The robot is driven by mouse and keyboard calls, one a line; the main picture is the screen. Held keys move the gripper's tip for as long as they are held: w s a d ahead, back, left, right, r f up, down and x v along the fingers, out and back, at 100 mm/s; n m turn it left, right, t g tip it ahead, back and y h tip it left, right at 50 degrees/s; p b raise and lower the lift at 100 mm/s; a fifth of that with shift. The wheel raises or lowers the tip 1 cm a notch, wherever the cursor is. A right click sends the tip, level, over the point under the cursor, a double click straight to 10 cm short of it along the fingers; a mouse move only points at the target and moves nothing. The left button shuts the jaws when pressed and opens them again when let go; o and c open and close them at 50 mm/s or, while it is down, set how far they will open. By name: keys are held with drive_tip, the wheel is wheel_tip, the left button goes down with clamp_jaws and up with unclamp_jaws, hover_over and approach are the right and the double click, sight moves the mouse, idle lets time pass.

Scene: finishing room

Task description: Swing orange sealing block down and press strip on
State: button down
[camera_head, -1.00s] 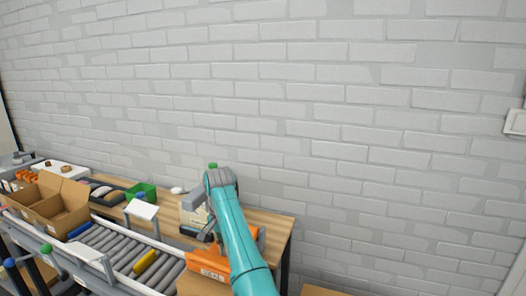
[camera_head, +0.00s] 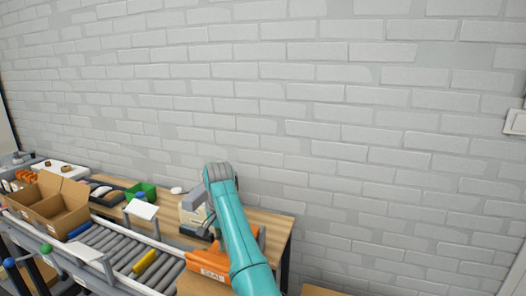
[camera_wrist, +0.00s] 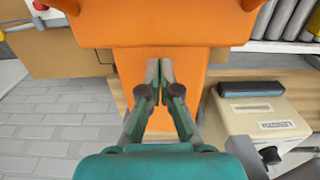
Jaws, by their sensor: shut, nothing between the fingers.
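The orange sealing block (camera_wrist: 150,25) fills the top middle of the wrist view, and its narrower orange part runs down beneath my gripper. In the head view the orange block (camera_head: 208,262) sits at the right end of the roller conveyor, partly hidden by my teal arm. My gripper (camera_wrist: 159,62) is shut and empty, with its fingertips over the orange surface. I cannot tell whether they touch it. In the head view the fingers are hidden behind my arm. No sealing strip can be made out clearly.
A cream labelled box (camera_wrist: 262,122) with a dark top piece stands right of my gripper. In the head view are a roller conveyor (camera_head: 113,248), an open cardboard box (camera_head: 38,210), a green bin (camera_head: 148,188) and a wooden bench (camera_head: 268,222) against the brick wall.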

drive_tip(key=shift+r, duration=2.7)
